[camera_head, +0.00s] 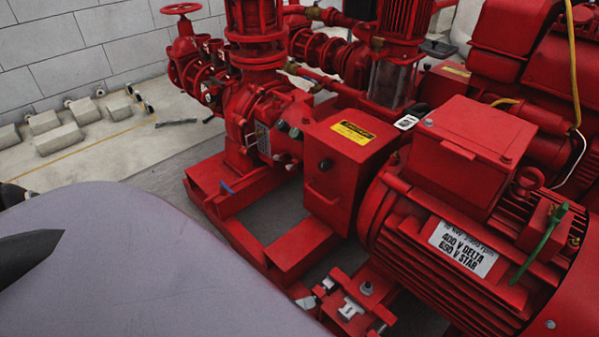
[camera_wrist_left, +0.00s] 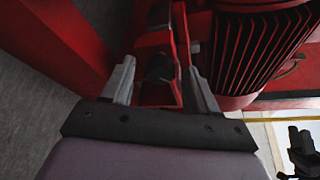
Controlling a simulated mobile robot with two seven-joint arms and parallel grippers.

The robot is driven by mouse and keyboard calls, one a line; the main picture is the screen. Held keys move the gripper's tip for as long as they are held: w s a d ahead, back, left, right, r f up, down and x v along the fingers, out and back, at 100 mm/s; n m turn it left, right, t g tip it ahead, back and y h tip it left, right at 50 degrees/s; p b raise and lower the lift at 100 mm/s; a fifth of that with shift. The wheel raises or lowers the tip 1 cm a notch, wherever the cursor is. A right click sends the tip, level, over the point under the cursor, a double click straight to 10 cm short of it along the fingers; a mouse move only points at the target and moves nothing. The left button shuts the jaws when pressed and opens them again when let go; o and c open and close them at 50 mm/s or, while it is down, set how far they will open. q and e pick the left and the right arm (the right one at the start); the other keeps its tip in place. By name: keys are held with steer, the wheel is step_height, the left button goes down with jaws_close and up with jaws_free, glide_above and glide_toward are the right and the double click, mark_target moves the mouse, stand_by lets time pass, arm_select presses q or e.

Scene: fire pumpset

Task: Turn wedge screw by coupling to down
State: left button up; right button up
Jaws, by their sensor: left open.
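The red motor (camera_head: 480,215) with a white voltage label fills the right of the head view. The red coupling box (camera_head: 345,165) with a yellow label is to its left. Below them, on the red base frame, is a small red bracket with pale metal parts and a bolt (camera_head: 367,288), which looks like the wedge screw. My left gripper (camera_wrist_left: 163,80) is open in the left wrist view, its grey fingers apart on either side of a dark bolt head (camera_wrist_left: 160,67). I cannot tell whether they touch it. My grey-purple left arm hides the lower left of the head view.
Red pump pipework (camera_head: 260,110) and a handwheel (camera_head: 181,9) stand behind. Several concrete blocks (camera_head: 58,139) lie by the grey wall at the left. The red frame rail (camera_head: 255,250) and the motor's finned body closely surround the bracket.

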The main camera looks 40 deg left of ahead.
arm_select(q)
steer(key=p+v, duration=0.1)
steer(key=v, duration=0.6)
steer(key=shift+p, duration=0.35)
arm_select(e)
steer(key=shift+w+a+f+m+g, duration=0.1)
steer(key=shift+w+a+m+g, duration=0.2)
steer(key=shift+a+g, duration=0.15)
